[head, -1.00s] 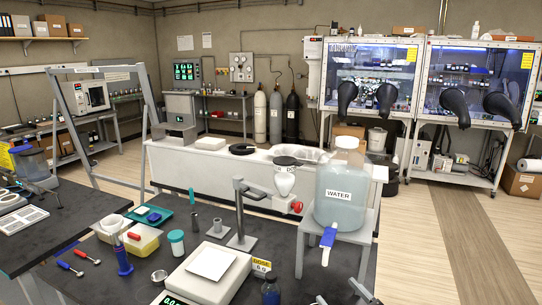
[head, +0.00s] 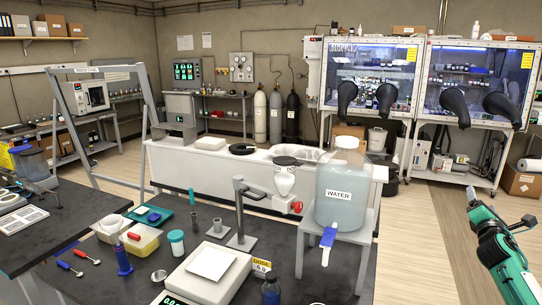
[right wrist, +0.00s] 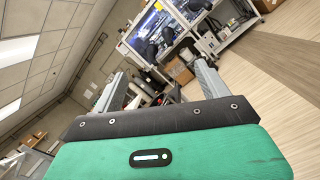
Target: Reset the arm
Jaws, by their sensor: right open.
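My right arm, green with dark joints, comes in at the lower right of the head view. Its gripper (head: 473,194) points away from me over the wooden floor, to the right of the water tank's stand. In the right wrist view the two grey fingers (right wrist: 158,88) are spread apart with nothing between them. They point towards the far glove boxes, and the picture is strongly tilted. My left gripper is not in view.
Glove boxes (head: 471,85) stand at the back right. The floor (head: 440,235) around my right gripper is clear.

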